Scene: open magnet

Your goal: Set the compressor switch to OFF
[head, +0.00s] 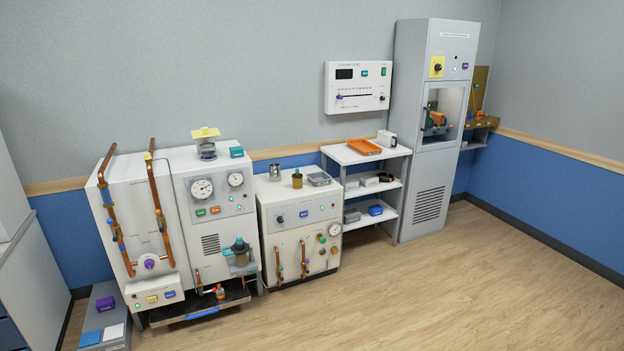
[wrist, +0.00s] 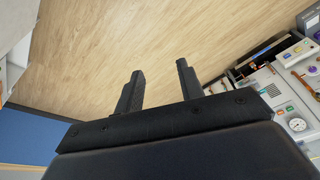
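No label that I can read names the compressor switch. A black rotary knob on a yellow plate (head: 437,67) sits high on the tall grey cabinet (head: 412,150). Another small dark knob (head: 280,219) is on the front of the low white unit (head: 300,236). I cannot tell which of these is the compressor switch, nor its setting. My gripper (wrist: 160,68) shows only in the wrist view; its two black fingers are apart with nothing between them. It points over bare floor, away from both knobs.
A large white unit with copper pipes (head: 130,212) and gauges stands at left. A white shelf (head: 364,153) with an orange tray (head: 364,147) is between the low unit and the cabinet. A control panel (head: 357,87) hangs on the wall. The wooden floor (head: 430,290) in front is clear.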

